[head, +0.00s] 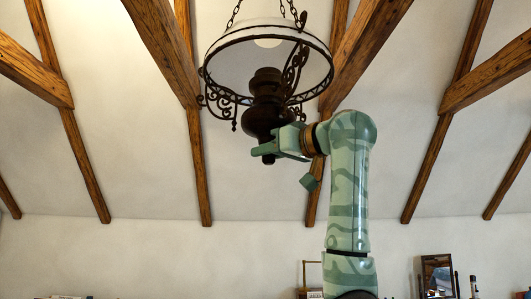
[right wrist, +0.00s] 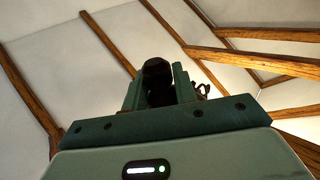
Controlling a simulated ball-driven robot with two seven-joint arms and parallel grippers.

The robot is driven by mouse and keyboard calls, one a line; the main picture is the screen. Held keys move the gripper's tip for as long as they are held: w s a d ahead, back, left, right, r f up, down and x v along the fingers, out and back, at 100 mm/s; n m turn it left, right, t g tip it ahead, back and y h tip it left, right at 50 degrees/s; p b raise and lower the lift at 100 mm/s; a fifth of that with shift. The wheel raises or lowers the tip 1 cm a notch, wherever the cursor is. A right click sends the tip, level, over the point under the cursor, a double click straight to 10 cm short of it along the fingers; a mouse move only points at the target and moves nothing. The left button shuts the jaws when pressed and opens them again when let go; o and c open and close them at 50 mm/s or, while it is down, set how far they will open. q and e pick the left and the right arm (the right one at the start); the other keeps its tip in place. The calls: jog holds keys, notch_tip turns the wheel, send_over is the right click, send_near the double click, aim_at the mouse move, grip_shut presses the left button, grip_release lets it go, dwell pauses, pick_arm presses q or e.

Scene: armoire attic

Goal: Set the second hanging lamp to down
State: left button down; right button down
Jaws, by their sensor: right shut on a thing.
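A hanging lamp (head: 267,88) shows in the head view, with a white round shade, a dark metal rim, scrolled brackets and a dark turned body. It hangs on chains at the upper middle. It is the only lamp in view, so I cannot tell its number. My right gripper (head: 268,151) reaches up from below right and is shut on the low end of the lamp's dark body. In the right wrist view a dark rounded part of the lamp (right wrist: 157,70) sits between the fingers of the right gripper (right wrist: 160,82). My left gripper is not in view.
Sloping wooden beams (head: 165,50) cross the white ceiling behind and beside the lamp. A dark-framed mirror (head: 437,274) and small items stand low at the right. The air left of the lamp looks clear.

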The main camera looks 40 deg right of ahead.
jog(key=shift+f, duration=0.3)
jog(key=c, duration=1.1)
grip_release()
jog(key=shift+s+r, duration=0.1)
jog(key=s, duration=0.5)
jog(key=s+d+b, duration=0.1)
jog(key=s, duration=1)
jog(key=shift+d, duration=0.2)
